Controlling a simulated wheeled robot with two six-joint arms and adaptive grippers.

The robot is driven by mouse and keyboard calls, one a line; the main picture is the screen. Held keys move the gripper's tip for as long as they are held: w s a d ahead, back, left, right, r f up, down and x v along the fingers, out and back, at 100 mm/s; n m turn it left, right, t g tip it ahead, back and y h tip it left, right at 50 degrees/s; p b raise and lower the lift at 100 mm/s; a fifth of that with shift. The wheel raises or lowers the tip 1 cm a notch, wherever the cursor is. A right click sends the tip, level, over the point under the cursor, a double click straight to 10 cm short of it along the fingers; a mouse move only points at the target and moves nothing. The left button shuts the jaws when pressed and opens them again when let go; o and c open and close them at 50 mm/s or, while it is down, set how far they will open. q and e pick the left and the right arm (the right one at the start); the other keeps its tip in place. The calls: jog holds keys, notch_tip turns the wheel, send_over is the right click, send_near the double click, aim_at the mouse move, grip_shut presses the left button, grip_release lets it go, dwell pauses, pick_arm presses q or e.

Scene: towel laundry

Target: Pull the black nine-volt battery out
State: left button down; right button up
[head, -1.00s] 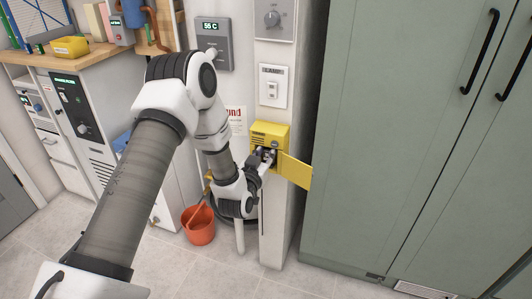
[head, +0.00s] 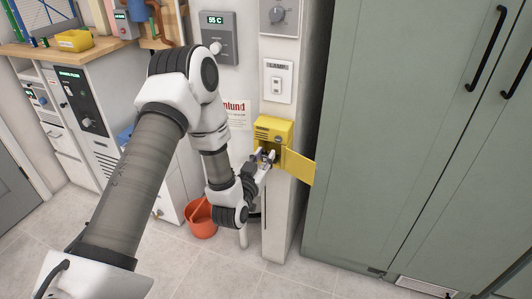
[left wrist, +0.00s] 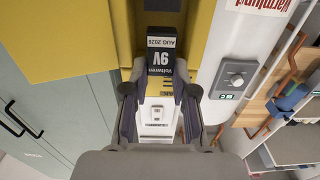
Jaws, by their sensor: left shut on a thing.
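The yellow wall box (head: 273,126) is on the white pillar, its yellow door (head: 300,169) swung open to the right. My left gripper (head: 266,156) is at the front of the box's opening. In the left wrist view, the black nine-volt battery (left wrist: 161,50), printed "9V" and "AUG 2026", is between the fingertips of my left gripper (left wrist: 159,78), which is shut on it. Part of the dark compartment (left wrist: 163,6) shows beyond the battery. I cannot tell whether the battery is fully clear of the box. My right gripper is not in view.
A tall green cabinet (head: 375,120) stands close to the right of the pillar. A lamp switch (head: 278,82) and a thermostat (head: 218,38) are above the box. An orange bucket (head: 201,217) is on the floor below.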

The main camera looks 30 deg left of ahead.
pick_arm(q)
jog(key=shift+v, duration=2.65)
